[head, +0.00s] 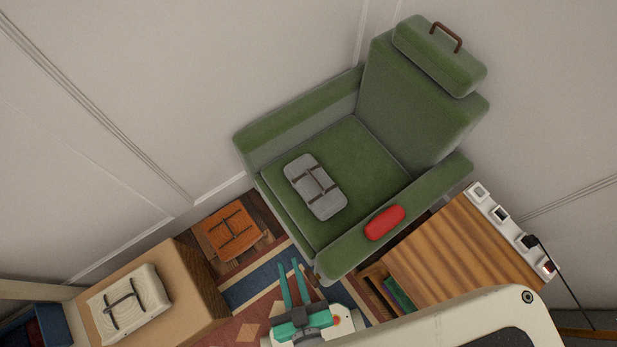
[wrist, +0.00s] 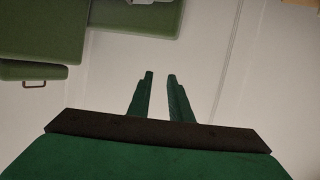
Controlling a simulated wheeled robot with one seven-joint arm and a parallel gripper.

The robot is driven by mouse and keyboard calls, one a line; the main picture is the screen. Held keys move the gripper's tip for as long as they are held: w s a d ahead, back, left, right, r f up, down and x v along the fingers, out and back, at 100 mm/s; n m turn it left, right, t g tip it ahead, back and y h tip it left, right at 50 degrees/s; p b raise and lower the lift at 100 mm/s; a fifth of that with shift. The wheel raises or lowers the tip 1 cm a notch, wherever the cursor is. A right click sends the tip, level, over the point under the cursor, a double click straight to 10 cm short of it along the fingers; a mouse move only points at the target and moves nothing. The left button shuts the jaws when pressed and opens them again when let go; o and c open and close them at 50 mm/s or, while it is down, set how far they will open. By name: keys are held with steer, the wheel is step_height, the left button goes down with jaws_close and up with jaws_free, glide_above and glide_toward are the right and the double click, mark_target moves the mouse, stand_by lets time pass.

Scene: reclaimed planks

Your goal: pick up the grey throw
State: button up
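The grey throw (head: 316,187) is a folded bundle with dark straps. It lies on the seat of the green armchair (head: 352,138), toward the front. My gripper (head: 288,264) has teal fingers and is in front of the chair, apart from the throw. The fingers are spread with nothing between them; in the wrist view my gripper (wrist: 160,75) is also open and empty.
A red object (head: 384,222) lies on the chair's near armrest. A wooden cabinet (head: 462,252) with a power strip (head: 508,222) stands at right. An orange strapped bundle (head: 231,231) is left of the chair. A cardboard box (head: 196,290) bears a cream strapped bundle (head: 130,303).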

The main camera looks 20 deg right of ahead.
steer(key=w+f+n+g, duration=0.2)
steer(key=w+f+g, duration=0.15)
steer(key=f, duration=1.15)
steer(key=n+g+h, duration=0.2)
steer(key=n+h, duration=0.1)
steer(key=h, duration=0.8)
glide_toward(315, 178)
steer(key=x, duration=1)
steer(key=shift+s+f, duration=0.1)
steer(key=shift+f, duration=0.2)
jaws_close()
